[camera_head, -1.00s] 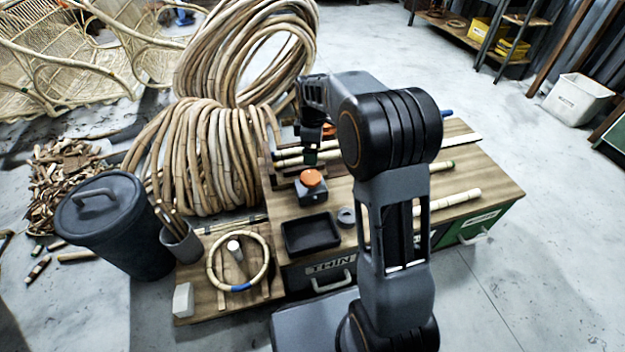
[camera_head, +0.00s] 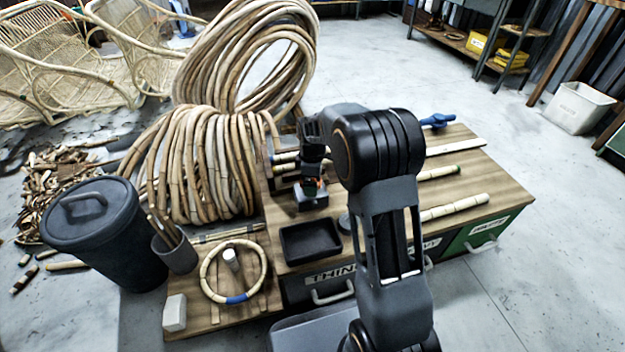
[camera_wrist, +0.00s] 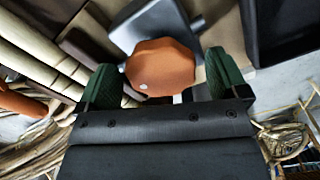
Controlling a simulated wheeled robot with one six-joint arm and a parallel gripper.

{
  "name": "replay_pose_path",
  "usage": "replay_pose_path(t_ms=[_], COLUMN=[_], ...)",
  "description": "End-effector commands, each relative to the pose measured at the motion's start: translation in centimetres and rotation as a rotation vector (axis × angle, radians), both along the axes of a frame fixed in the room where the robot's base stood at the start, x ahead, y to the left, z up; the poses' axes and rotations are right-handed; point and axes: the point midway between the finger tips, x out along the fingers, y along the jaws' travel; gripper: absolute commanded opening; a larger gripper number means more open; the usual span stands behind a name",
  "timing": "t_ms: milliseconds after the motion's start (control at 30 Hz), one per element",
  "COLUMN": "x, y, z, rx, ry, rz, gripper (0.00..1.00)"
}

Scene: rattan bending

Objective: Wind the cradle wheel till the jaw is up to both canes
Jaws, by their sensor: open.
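The orange cradle wheel (camera_wrist: 160,62) is a faceted knob on a grey block (camera_head: 310,198) on the bench. My gripper (camera_head: 313,180) is over it and hides most of it in the head view. In the wrist view, my gripper's green-padded fingers (camera_wrist: 161,84) stand open, one on each side of the wheel. I cannot tell whether the pads touch it. Pale canes (camera_wrist: 42,50) run slantwise at the left of the wrist view, beside the wheel. In the head view the canes (camera_head: 285,157) lie behind my gripper, partly hidden. The jaw cannot be made out clearly.
A black tray (camera_head: 311,243) is on the bench in front of the wheel. A cane ring (camera_head: 206,280) lies on a low board at the left. Large cane coils (camera_head: 196,160) and a dark bin (camera_head: 97,230) stand farther left. A blue-handled tool (camera_head: 437,120) is on the bench's far side.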

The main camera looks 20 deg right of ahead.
Motion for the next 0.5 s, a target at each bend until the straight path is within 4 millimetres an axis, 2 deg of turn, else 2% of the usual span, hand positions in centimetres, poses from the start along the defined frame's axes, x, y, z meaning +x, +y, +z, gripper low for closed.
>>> replay_pose_path(t_ms=[167,500], x=[-0.01,-0.01], y=[0.00,0.00], z=[0.02,0.03], rx=[0.000,0.000], ry=[0.000,0.000], rz=[0.000,0.000], gripper=[0.90,0.58])
